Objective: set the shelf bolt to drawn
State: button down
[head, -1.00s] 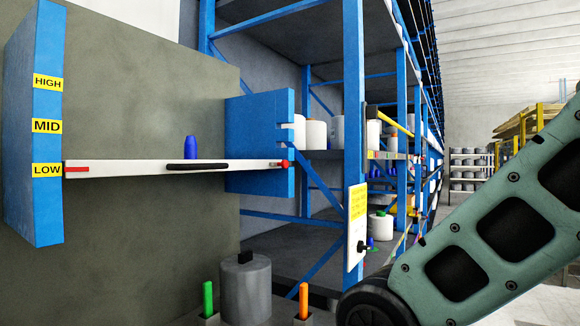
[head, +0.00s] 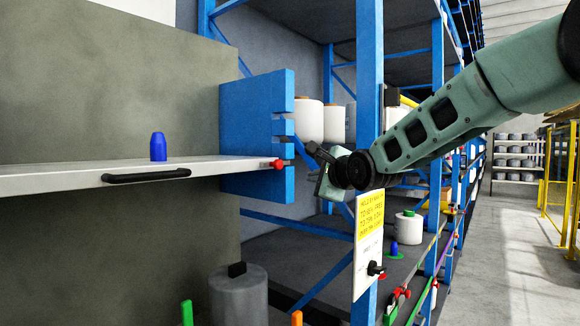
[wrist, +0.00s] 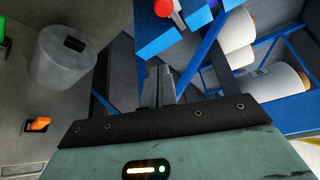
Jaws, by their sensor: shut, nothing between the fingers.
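The shelf bolt shows as a red knob (head: 277,164) at the right end of the white shelf (head: 60,178), against the slotted blue side plate (head: 255,112). The knob also shows at the top of the wrist view (wrist: 163,8). My gripper (head: 313,150) is just right of the knob and apart from it, with its fingers shut and empty. In the wrist view the closed fingers (wrist: 160,86) point up toward the blue plate, below the knob. The bolt's pin is not clearly visible, so I cannot tell its position.
A blue bobbin-like piece (head: 158,147) stands on the shelf, which has a black handle (head: 146,176). A blue rack post (head: 369,70) with a yellow-and-white sign panel (head: 369,235) stands behind my gripper. A grey cylinder (head: 238,297) stands below the shelf.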

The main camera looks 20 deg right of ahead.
aim_at(280, 164)
jog(key=shift+w+d+r+m, duration=0.3)
jog(key=shift+w+d+r, duration=0.15)
jog(key=shift+r, duration=0.1)
jog(key=shift+w, duration=0.1)
jog(key=w+a+p, duration=0.5)
jog(key=w+p, duration=0.3)
dwell(0.3)
jog(key=shift+r, duration=0.1)
